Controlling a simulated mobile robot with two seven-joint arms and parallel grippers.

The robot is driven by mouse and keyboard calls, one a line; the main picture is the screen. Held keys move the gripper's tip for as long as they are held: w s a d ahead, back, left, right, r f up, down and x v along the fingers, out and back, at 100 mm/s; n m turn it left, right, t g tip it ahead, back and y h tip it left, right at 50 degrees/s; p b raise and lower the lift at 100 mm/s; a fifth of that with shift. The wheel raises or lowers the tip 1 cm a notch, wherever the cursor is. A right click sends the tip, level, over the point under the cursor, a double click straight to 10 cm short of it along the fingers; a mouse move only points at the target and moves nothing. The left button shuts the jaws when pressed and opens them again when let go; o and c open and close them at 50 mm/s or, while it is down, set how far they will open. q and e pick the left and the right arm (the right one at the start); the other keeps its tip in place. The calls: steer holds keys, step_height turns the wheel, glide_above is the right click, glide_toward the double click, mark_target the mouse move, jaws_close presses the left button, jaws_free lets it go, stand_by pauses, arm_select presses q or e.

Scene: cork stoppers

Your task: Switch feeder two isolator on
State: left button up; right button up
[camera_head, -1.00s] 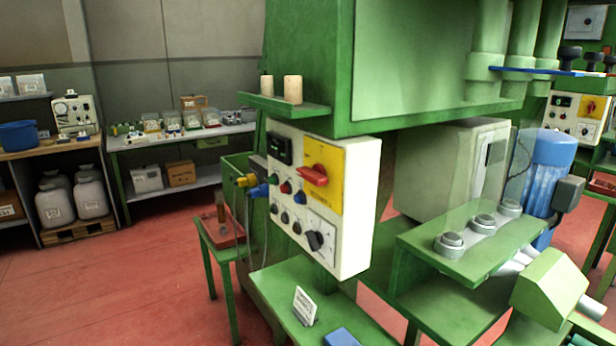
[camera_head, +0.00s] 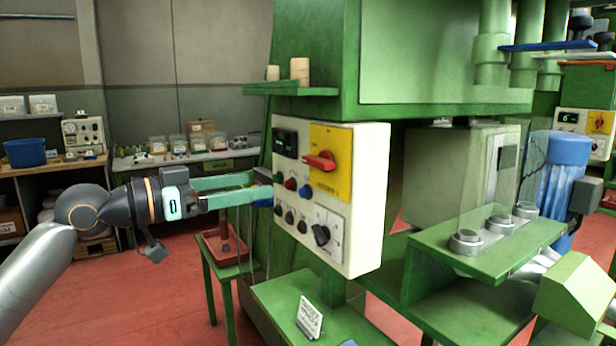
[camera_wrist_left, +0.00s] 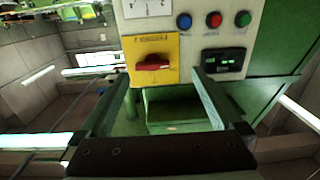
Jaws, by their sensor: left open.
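The near control panel (camera_head: 330,245) is a white box on the green machine. Its yellow plate (camera_head: 331,182) carries a red rotary handle (camera_head: 320,161), which lies roughly horizontal; the plate's lettering is too small to read. The handle also shows in the left wrist view (camera_wrist_left: 152,62), ahead of the fingers. My left gripper (camera_head: 262,184) is open and empty, with its green fingers by the panel's left edge. In the left wrist view the gripper (camera_wrist_left: 162,82) has its fingers spread below the panel face, apart from the handle. My right gripper is not in view.
The panel also has push buttons (camera_head: 290,184), a display and a black selector knob (camera_head: 321,234). Cork-coloured cylinders (camera_head: 300,71) stand on a green ledge above. A second panel (camera_head: 585,128) with a yellow plate is at far right. A small sign (camera_head: 309,318) stands below.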

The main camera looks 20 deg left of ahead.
mark_target(312, 162)
arm_select(q)
steer(key=shift+m+h, duration=0.3)
steer(key=w+d+r+p, duration=0.1)
steer(key=w+d+p, duration=0.1)
steer(key=w+d+r+p, duration=0.1)
steer(key=w+d, duration=0.1)
steer(key=w+d+r+p, duration=0.1)
steer(key=w+d+p, duration=0.1)
steer(key=w, duration=0.1)
steer(key=shift+w+d+p, duration=0.1)
steer(key=shift+d+p, duration=0.15)
steer(key=shift+p, duration=0.1)
steer(key=shift+x, duration=0.8)
steer(key=shift+f, duration=0.1)
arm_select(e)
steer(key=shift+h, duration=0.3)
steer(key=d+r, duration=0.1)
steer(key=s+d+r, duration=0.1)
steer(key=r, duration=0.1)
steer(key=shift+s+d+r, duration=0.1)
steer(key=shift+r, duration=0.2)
arm_select(q)
steer(key=c, duration=1.1)
